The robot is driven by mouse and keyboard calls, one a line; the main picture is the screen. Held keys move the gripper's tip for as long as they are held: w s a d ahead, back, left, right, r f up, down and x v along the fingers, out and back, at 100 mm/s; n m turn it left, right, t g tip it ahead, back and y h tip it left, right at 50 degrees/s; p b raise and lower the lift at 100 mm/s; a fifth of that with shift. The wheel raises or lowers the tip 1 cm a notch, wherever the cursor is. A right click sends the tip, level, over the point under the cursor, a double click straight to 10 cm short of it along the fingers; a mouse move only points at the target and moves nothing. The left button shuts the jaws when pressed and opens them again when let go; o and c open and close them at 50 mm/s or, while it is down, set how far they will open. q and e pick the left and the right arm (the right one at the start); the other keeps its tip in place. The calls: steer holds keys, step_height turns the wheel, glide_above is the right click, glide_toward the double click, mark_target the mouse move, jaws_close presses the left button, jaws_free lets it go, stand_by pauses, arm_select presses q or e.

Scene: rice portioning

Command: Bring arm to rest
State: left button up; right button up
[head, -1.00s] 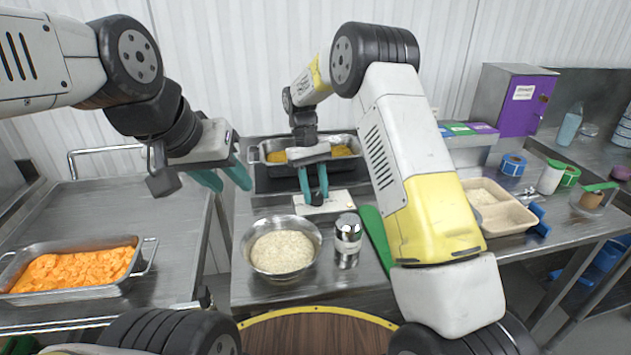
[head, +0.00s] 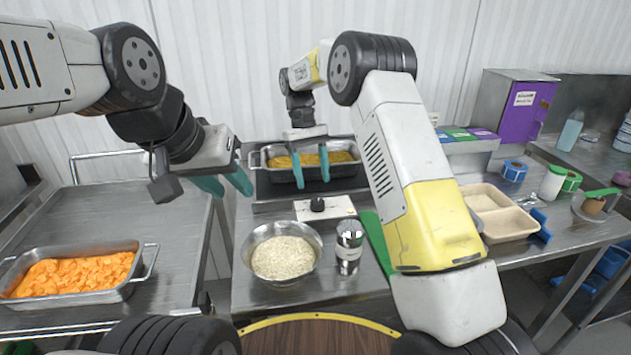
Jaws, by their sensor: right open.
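My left gripper (head: 226,188) hangs at the left of the middle table, its teal fingers apart with nothing between them. My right gripper (head: 312,178) is open and empty, its teal fingers pointing down in front of the far metal pan (head: 340,170). Below it is a white box with a black knob (head: 324,207). A metal bowl of rice (head: 283,252) and a silver shaker (head: 348,246) stand nearer on the table, clear of both grippers.
A pan of orange food (head: 78,275) sits on the left counter. A green object (head: 377,240) lies partly behind my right arm.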

steer(key=shift+v, duration=0.85)
